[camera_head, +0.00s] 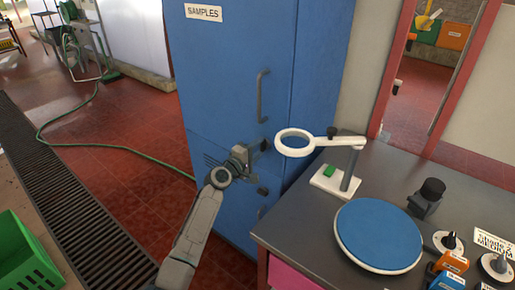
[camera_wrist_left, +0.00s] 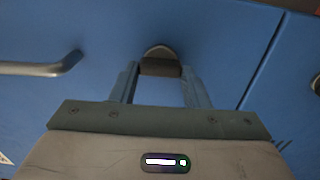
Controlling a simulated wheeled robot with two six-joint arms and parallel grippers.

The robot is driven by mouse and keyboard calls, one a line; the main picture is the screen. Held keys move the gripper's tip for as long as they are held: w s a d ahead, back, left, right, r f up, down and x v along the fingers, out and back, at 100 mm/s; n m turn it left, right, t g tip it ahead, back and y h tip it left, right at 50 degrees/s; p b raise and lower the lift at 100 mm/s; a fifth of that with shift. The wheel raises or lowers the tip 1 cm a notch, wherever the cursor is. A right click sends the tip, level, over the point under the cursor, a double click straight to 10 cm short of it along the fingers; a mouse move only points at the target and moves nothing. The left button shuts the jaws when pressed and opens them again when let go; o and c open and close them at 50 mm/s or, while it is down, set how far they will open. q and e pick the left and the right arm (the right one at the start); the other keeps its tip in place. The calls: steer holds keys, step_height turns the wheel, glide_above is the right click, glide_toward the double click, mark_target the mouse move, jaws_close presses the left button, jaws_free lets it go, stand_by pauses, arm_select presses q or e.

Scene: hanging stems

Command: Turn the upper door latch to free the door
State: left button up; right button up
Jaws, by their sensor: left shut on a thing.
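The blue cabinet (camera_head: 225,80) has a SAMPLES label and a grey bar handle (camera_head: 262,95) on its upper door. My left gripper (camera_head: 256,148) is at the door front just below that handle. In the left wrist view its two fingers (camera_wrist_left: 160,82) are on either side of the dark upper latch (camera_wrist_left: 160,68), shut on it. The latch's dark bar spans the gap between the fingertips, with a rounded base behind it on the door. In the head view the gripper mostly hides this latch. A lower latch (camera_head: 263,190) sits below. My right gripper is out of view.
Right of the cabinet, a grey bench (camera_head: 300,225) holds a white ring magnifier (camera_head: 295,143) close to the gripper, a blue round plate (camera_head: 378,235) and several small items. A green crate (camera_head: 25,255) is at lower left. Red floor left of the cabinet has a green hose.

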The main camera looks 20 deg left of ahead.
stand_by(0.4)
arm_select(q)
steer(key=o, duration=1)
steer(key=b+v, duration=0.1)
steer(key=v, duration=1)
steer(key=shift+w, duration=0.1)
